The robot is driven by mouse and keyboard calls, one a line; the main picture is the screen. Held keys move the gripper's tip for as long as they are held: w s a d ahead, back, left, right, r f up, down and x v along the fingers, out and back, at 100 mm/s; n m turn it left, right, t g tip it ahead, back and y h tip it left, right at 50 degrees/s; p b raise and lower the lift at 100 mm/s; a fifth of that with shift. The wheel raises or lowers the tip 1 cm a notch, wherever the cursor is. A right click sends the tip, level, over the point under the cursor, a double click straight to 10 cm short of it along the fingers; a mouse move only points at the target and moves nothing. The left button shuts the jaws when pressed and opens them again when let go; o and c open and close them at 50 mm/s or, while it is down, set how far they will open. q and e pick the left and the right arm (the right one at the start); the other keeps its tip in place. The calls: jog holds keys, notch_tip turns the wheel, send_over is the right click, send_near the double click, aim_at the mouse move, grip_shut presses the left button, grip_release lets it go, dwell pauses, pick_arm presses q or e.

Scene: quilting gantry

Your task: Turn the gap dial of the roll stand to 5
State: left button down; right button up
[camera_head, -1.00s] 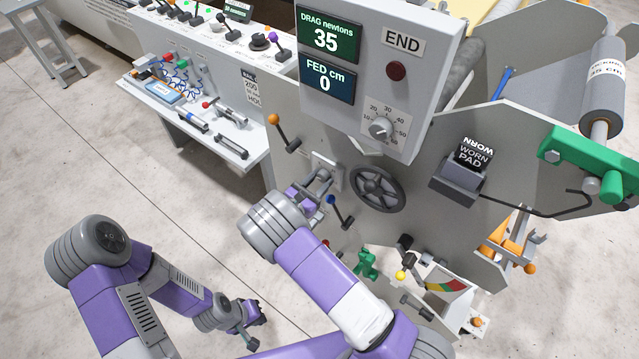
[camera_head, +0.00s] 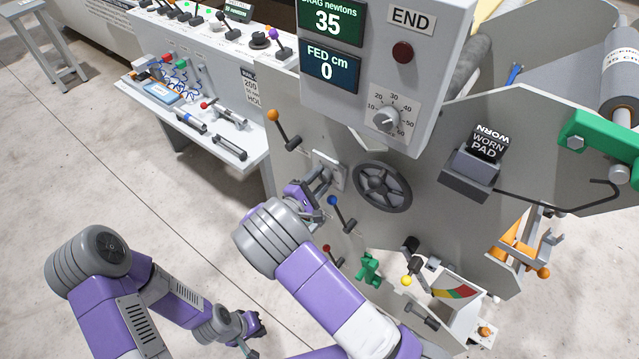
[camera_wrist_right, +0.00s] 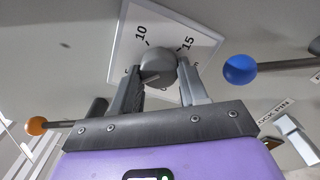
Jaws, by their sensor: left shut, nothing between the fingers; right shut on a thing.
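The gap dial is a dark grey knob (camera_wrist_right: 158,66) on a white plate with the numbers 10 and 15 showing in the right wrist view. The other plate marks are hidden, and I cannot read the setting. In the head view its white plate (camera_head: 334,166) sits on the roll stand's grey side panel (camera_head: 432,235). My right gripper (camera_wrist_right: 160,82) is shut on the knob, one finger on each side; in the head view it is partly hidden by its own arm. My left gripper (camera_head: 255,332) is shut and empty, low over the floor, away from the stand.
A blue-knobbed lever (camera_head: 332,201) is close beside my right gripper, with an orange-knobbed lever (camera_head: 273,116) up-left. A dark handwheel (camera_head: 383,186) is to the right. The display box (camera_head: 413,75) overhangs above, with its own numbered knob (camera_head: 386,119).

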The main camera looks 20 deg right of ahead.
jog(key=shift+f+m+b, duration=0.1)
jog(key=shift+m+b, duration=0.25)
jog(key=shift+m, duration=0.25)
jog(key=o, duration=1.1)
jog(key=shift+c, duration=0.2)
jog(key=p+v, duration=0.1)
jog(key=v, duration=0.6)
jog(key=shift+s+a+p, duration=0.2)
jog(key=shift+a+p, duration=0.05)
jog(key=shift+p, duration=0.1)
